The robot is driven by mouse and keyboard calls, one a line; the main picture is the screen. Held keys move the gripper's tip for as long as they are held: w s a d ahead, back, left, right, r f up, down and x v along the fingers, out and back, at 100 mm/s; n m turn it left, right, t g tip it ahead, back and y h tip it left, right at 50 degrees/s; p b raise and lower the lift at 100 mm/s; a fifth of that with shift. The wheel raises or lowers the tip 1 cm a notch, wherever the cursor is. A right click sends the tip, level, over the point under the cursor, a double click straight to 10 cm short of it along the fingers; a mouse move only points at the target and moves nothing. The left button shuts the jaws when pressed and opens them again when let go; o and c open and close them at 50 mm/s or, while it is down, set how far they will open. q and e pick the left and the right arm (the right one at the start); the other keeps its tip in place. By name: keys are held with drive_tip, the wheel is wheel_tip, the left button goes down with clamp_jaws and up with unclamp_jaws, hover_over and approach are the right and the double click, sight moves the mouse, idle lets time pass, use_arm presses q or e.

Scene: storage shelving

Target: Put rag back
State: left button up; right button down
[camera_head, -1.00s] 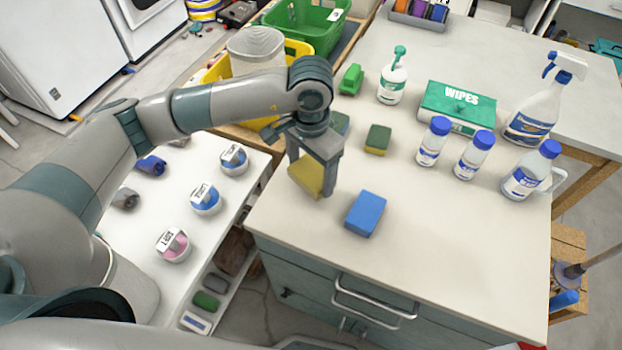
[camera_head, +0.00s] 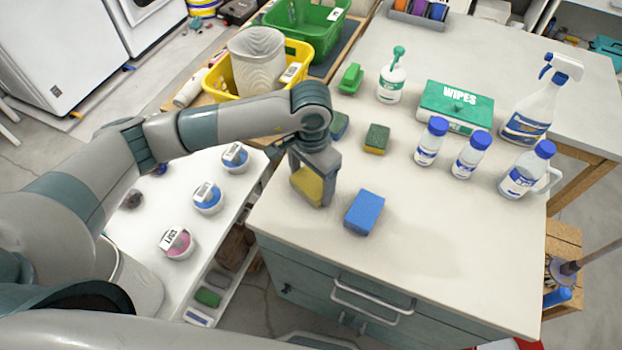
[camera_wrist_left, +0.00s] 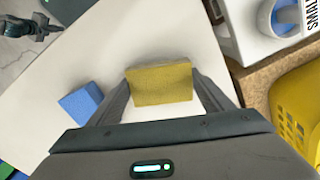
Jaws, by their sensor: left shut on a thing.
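My left gripper (camera_head: 311,190) is shut on a yellow, sponge-like block (camera_head: 306,185) near the left edge of the white countertop (camera_head: 440,235). In the left wrist view the yellow block (camera_wrist_left: 160,84) sits between the two fingers (camera_wrist_left: 163,90). I cannot tell whether its underside touches the counter. A blue sponge (camera_head: 364,212) lies just right of the gripper. A green-topped sponge (camera_head: 376,139) and a second green one (camera_head: 339,125), partly hidden by my arm, lie farther back. I see no clear cloth rag.
Behind stand a wipes box (camera_head: 457,104), a pump bottle (camera_head: 391,78), a spray bottle (camera_head: 535,105) and blue-capped bottles (camera_head: 470,155). A yellow basket (camera_head: 245,82) and green basket (camera_head: 310,28) are at back left. A white trolley (camera_head: 225,225) holds round containers.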

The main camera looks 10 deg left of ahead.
sight(311, 182)
use_arm(q)
drive_tip(key=shift+f, duration=0.15)
use_arm(e)
drive_tip(key=shift+w+f, duration=0.2)
drive_tip(key=shift+w, duration=0.05)
use_arm(q)
drive_tip(key=o, duration=1)
use_arm(e)
drive_tip(key=shift+w+a, duration=0.1)
drive_tip(key=shift+r, duration=0.2)
use_arm(q)
drive_tip(key=shift+r, duration=0.25)
wheel_tip(311, 182, up, 3)
drive_tip(key=shift+f+b, duration=0.15)
drive_tip(key=shift+b, duration=0.6)
drive_tip(key=shift+r+b, duration=0.3)
drive_tip(key=shift+r, duration=0.35)
wheel_tip(311, 182, up, 8)
drive_tip(key=b, duration=0.2)
use_arm(e)
drive_tip(key=w+a+t+y, duration=0.1)
drive_tip(key=w+a+t, duration=0.2)
drive_tip(key=w, duration=0.7)
drive_tip(key=shift+w+a+f, duration=0.35)
drive_tip(key=shift+a, duration=0.3)
